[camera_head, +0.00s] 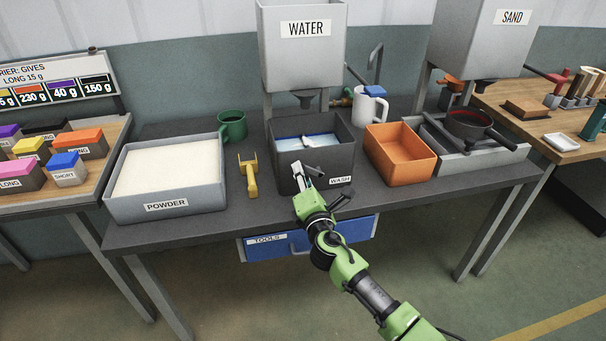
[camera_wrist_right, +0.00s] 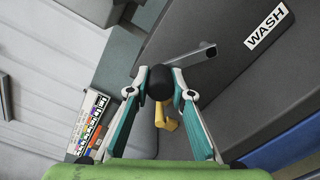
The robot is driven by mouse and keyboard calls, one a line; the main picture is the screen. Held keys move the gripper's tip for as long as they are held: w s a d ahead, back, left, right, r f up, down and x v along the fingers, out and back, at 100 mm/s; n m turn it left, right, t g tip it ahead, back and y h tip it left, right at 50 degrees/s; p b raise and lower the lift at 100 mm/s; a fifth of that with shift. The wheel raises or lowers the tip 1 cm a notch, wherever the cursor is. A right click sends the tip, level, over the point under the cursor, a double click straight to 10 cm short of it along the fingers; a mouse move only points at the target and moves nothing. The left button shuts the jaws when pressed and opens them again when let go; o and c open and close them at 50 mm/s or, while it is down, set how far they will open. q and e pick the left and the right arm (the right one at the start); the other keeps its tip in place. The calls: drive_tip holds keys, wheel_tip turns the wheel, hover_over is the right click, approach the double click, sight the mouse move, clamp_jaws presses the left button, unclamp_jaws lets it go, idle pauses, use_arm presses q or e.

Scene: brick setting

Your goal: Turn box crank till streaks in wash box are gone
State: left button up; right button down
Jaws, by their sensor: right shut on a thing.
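The dark grey wash box (camera_head: 335,162) stands mid-table with a WASH label on its front. Its inside (camera_head: 322,138) shows blue with white or pale patches; I cannot tell whether these are streaks or something solid. My right gripper (camera_head: 301,176) is at the front of the box. In the wrist view my right gripper (camera_wrist_right: 160,90) is shut on the black crank knob (camera_wrist_right: 160,76). A grey crank arm (camera_wrist_right: 195,54) runs from the knob to the box wall (camera_wrist_right: 235,85). In the head view the gripper mostly hides the crank. My left gripper is not in view.
A powder tray (camera_head: 165,206), a yellow scoop (camera_head: 250,178) and a green mug (camera_head: 232,125) are left of the box. An orange bin (camera_head: 402,168) and a white jug (camera_head: 368,112) are right. The water tank (camera_head: 300,65) hangs above. A blue drawer (camera_head: 350,232) is below.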

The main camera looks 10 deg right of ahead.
drive_tip(key=shift+f, duration=0.1)
drive_tip(key=c, duration=1.8)
unclamp_jaws()
drive_tip(key=shift+o, duration=0.2)
drive_tip(key=shift+s, duration=0.1)
drive_tip(key=s, duration=1.1)
drive_tip(key=shift+s+d, duration=0.15)
drive_tip(key=shift+s, duration=0.25)
